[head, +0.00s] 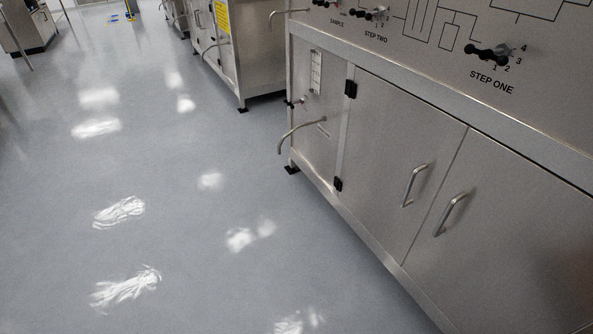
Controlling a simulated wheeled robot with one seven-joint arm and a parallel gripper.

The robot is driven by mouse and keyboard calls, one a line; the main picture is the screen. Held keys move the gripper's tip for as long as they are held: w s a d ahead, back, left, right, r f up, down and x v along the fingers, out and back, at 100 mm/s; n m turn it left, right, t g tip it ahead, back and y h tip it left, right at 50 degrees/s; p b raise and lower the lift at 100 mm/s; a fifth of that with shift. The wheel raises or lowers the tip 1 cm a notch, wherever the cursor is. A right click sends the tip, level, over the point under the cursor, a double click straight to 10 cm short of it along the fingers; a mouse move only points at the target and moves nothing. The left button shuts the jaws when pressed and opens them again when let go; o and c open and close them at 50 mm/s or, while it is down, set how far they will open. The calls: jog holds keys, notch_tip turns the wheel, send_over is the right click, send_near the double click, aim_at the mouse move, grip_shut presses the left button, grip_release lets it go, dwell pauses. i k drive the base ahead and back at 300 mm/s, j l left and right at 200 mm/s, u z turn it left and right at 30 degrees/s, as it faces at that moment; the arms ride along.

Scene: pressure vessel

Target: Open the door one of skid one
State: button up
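A grey metal skid stands on the right of the head view, with a sloped panel on top marked "STEP ONE", "STEP TWO" and "SAMPLE". Its left cabinet door (385,160) is shut, with black hinges on its left edge and a bar handle (414,186) near its right edge. A second door (510,240) beside it is also shut, with its handle (451,214) near its left edge. Which one is door one cannot be told; no door label shows. My gripper is not in view.
A bent metal pipe (300,130) sticks out from the skid's left end over the floor. Another metal skid (250,50) with a yellow label stands farther back. A black knob (488,53) sits on the panel. The grey floor (170,190) on the left is clear.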

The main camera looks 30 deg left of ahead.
aim_at(402, 147)
jog(key=u, duration=0.5)
jog(key=i+j+z, duration=0.2)
jog(key=i, duration=0.3)
jog(key=i+j+z, duration=0.15)
jog(key=i+j, duration=0.3)
